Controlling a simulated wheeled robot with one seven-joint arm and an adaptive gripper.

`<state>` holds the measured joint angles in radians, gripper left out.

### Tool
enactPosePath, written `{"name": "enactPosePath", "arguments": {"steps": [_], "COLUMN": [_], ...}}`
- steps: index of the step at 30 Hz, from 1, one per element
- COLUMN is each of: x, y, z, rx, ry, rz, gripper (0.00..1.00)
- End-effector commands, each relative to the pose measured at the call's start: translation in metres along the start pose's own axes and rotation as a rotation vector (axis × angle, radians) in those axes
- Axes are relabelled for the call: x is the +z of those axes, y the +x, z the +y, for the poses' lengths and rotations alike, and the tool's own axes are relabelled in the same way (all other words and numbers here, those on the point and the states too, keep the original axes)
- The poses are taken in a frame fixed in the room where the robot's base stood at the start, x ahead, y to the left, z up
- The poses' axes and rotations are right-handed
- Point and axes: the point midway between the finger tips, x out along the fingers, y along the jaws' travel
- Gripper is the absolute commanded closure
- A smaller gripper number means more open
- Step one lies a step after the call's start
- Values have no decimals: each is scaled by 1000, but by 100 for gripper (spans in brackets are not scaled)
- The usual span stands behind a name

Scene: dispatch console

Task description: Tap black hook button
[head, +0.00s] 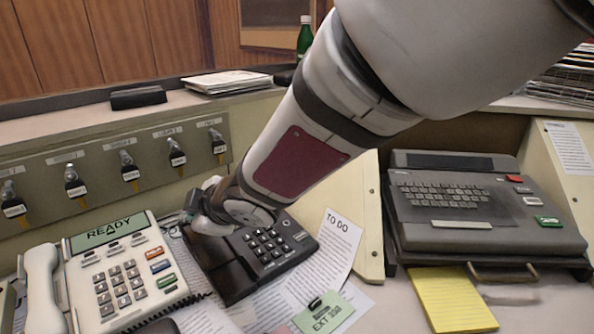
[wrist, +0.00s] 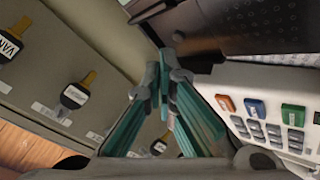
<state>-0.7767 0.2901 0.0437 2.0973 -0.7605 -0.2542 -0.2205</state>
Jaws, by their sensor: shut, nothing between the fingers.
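The black desk phone (head: 235,270) stands in the middle of the desk, keypad toward the right. In the wrist view the phone's dark body (wrist: 245,30) fills the top right. My gripper (head: 190,212) is over the phone's upper left part, and my arm reaches down to it from the upper right. In the wrist view the teal-padded fingers of my gripper (wrist: 172,70) are shut and empty, with their tips by the phone's dark edge. I cannot make out the black hook button; the gripper covers that part of the phone. Contact cannot be told.
A white phone (head: 120,280) with a READY display is close on the left. Key switches (head: 125,165) line the panel behind. A TO DO sheet (head: 338,240) and a green EXT 350 card (head: 323,314) lie at right. A keyboard terminal (head: 480,205) stands farther right.

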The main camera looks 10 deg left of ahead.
Motion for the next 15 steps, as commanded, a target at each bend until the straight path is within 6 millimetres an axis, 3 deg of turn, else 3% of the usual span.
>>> {"name": "enactPosePath", "arguments": {"steps": [15], "x": [4], "y": [6], "z": [-4], "rx": [0], "ry": [-1], "rz": [0], "gripper": [100]}}
